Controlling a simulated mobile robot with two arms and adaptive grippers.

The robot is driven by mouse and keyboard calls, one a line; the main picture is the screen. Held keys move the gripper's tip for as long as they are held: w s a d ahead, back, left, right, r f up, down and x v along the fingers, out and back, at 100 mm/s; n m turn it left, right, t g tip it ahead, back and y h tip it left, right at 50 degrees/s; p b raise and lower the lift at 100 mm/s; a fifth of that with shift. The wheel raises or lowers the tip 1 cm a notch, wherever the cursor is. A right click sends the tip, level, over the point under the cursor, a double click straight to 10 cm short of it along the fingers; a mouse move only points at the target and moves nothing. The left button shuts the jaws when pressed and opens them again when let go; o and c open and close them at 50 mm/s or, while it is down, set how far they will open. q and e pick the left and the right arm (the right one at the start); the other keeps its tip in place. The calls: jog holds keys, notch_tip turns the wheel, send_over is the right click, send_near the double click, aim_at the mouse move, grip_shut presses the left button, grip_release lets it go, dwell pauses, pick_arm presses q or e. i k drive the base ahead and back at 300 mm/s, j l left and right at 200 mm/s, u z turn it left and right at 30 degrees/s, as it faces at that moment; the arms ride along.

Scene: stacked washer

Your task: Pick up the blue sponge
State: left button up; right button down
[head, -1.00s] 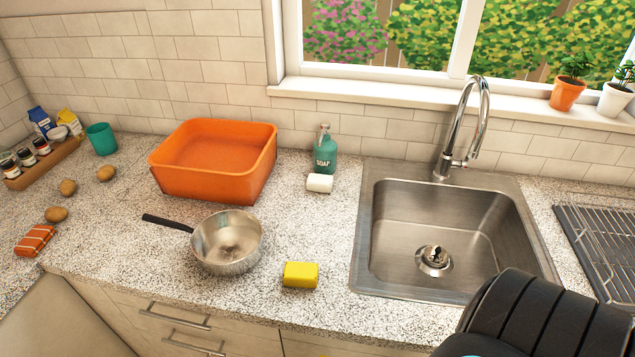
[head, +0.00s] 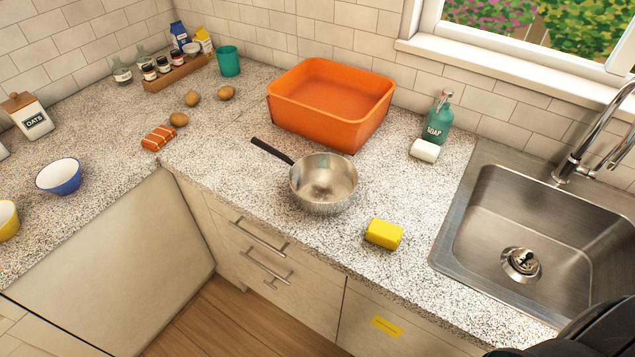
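No blue sponge shows in the head view. Neither of my grippers is in view. Only a black part of my own arm shows at the lower right corner.
A saucepan (head: 323,182) stands left of the yellow block, with an orange tub (head: 330,104) behind it. The steel sink (head: 545,222) is at right.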

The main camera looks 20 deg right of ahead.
aim_at(423, 149)
jog(key=l+z, duration=0.1)
jog(key=z, duration=0.7)
jog(key=l+z, duration=0.1)
jog(key=z, duration=0.3)
jog(key=j, duration=0.25)
jog(key=i+j, duration=0.1)
jog(key=j, duration=0.15)
